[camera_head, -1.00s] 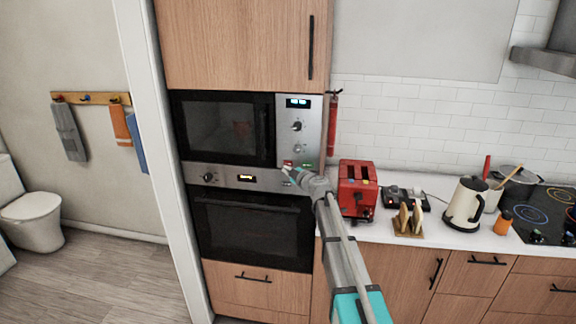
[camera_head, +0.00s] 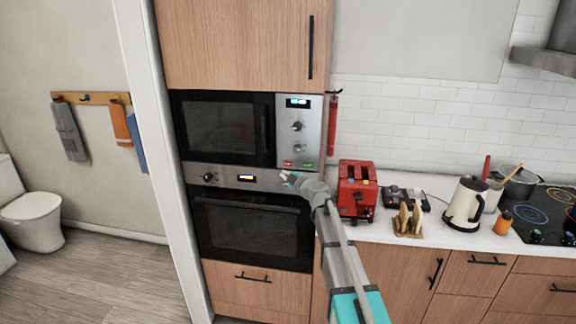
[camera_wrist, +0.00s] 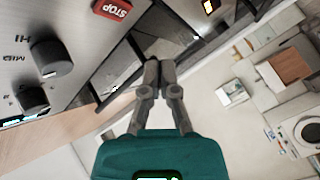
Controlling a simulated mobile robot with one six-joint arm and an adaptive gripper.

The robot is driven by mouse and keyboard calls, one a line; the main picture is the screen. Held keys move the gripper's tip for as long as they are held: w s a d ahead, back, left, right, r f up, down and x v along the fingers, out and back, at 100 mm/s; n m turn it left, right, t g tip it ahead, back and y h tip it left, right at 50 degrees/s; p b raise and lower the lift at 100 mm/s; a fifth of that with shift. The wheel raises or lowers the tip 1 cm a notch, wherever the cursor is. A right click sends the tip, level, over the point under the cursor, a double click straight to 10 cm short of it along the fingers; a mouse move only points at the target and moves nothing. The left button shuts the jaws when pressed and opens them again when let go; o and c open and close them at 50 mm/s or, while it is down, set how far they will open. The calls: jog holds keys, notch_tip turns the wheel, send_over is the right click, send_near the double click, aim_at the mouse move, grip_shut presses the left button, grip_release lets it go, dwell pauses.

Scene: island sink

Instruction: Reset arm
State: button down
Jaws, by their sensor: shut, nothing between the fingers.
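My gripper (camera_head: 287,178) is in front of the metal strip between the microwave (camera_head: 225,128) and the oven (camera_head: 252,229), just below the microwave's button panel (camera_head: 299,130). In the wrist view my gripper (camera_wrist: 152,66) has its two fingers together with nothing between them. The red STOP button (camera_wrist: 113,8) and two dark knobs (camera_wrist: 50,57) show on the panel at the upper left of that view. Whether the fingertips touch any surface cannot be told.
A red toaster (camera_head: 357,189) stands on the counter right of my arm. A toast rack (camera_head: 408,219), a kettle (camera_head: 465,204) and a hob (camera_head: 540,214) are further right. The floor (camera_head: 100,278) at the left is clear.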

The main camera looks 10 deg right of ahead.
jog(key=s+a+f+m+g, duration=0.2)
jog(key=s+f+g, duration=0.3)
jog(key=s, duration=0.5)
jog(key=s+a+f+m+g, duration=0.2)
jog(key=s+f+m+g, duration=0.15)
jog(key=s+f, duration=0.4)
jog(key=s+d+f+m+g+h, duration=0.1)
jog(key=s+d+m+g+h, duration=0.1)
jog(key=s, duration=0.5)
jog(key=s+d+f+m+g+h, duration=0.2)
jog(key=s+d+m+h, duration=0.1)
jog(key=s, duration=0.5)
jog(key=s+d+f+m+g+h, duration=0.2)
jog(key=s+d+m+h, duration=0.1)
jog(key=s+m, duration=0.2)
jog(key=s, duration=0.2)
jog(key=shift+s+d+g, duration=0.15)
jog(key=shift+s+g, duration=0.15)
jog(key=shift+g, duration=0.05)
